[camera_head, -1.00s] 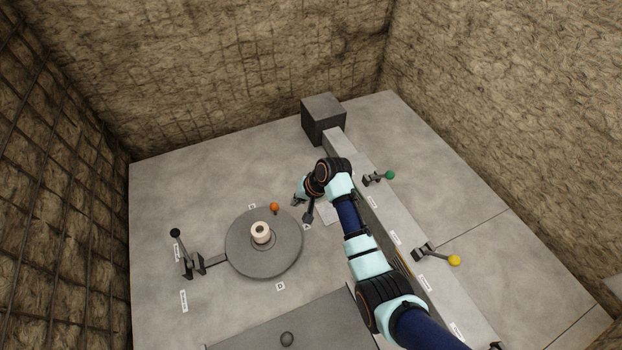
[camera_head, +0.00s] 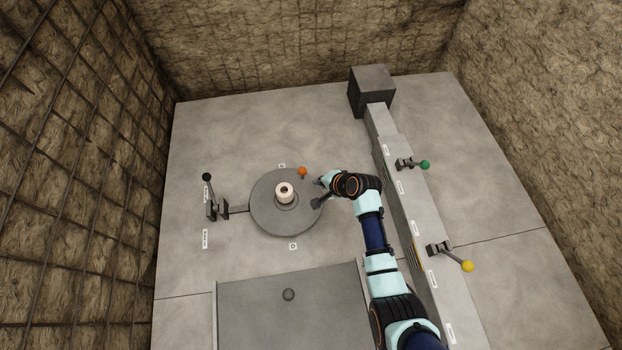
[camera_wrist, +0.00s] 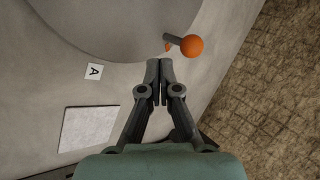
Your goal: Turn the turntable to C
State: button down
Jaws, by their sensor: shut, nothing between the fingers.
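The turntable (camera_head: 265,222) is a round grey disc with a pale cylinder (camera_head: 285,192) standing at its middle. Its orange ball handle (camera_head: 302,171) sits at the upper right of the rim, and in the wrist view the orange ball (camera_wrist: 192,46) is on a short grey stem. My gripper (camera_head: 317,183) is just right of the turntable's rim. In the wrist view my gripper (camera_wrist: 160,65) has its fingers together and empty, with the tips below and left of the ball, appearing apart from it. The label A (camera_wrist: 94,71) lies left of the fingers. No label C is readable.
A lever with a black ball (camera_head: 207,177) stands left of the turntable. A long grey rail block (camera_head: 405,215) on the right carries green (camera_head: 425,164) and yellow (camera_head: 467,266) knobbed levers. Label D (camera_head: 293,246) lies below the disc. A grey pit or plate (camera_head: 250,310) is in front.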

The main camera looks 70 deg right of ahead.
aim_at(309, 183)
jog(key=w, duration=0.1)
jog(key=w+d+b, duration=0.1)
jog(key=w+f, duration=0.1)
jog(key=shift+w+d, duration=0.25)
jog(key=shift+w, duration=0.15)
jog(key=shift+w+d+n+y+b, duration=0.35)
jog(key=shift+n+b, duration=0.25)
jog(key=shift+b, duration=0.2)
